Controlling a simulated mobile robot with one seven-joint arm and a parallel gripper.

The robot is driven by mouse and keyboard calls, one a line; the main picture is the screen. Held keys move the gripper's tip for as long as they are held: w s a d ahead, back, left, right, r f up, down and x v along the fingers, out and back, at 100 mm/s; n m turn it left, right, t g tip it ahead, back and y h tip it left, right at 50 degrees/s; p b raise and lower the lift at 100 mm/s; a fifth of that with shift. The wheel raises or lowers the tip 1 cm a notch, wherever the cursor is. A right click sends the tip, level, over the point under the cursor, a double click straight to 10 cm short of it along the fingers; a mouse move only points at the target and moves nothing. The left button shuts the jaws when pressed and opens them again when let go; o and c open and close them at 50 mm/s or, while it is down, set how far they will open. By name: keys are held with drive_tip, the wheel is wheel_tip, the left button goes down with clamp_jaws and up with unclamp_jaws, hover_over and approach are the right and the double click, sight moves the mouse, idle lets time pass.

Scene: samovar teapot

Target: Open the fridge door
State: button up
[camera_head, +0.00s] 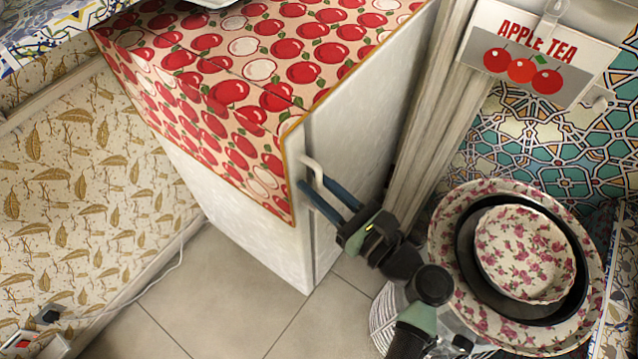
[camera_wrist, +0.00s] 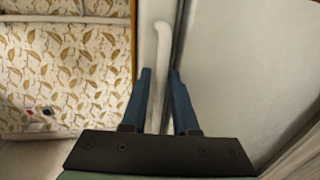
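The white fridge (camera_head: 250,215) stands in the middle of the head view. My gripper (camera_head: 313,183) is at the handle. In the wrist view its two blue fingers (camera_wrist: 160,72) are apart, one on each side of the handle, with narrow gaps visible. The handle's lower part is partly hidden by the fingers.
An apple-patterned cloth (camera_head: 215,80) covers the fridge top and hangs over its side. Stacked floral dishes (camera_head: 525,255) stand right of my arm. An apple tea sign (camera_head: 535,55) is at upper right. Tiled floor (camera_head: 225,300) is clear in front.

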clamp_jaws()
idle(1.4)
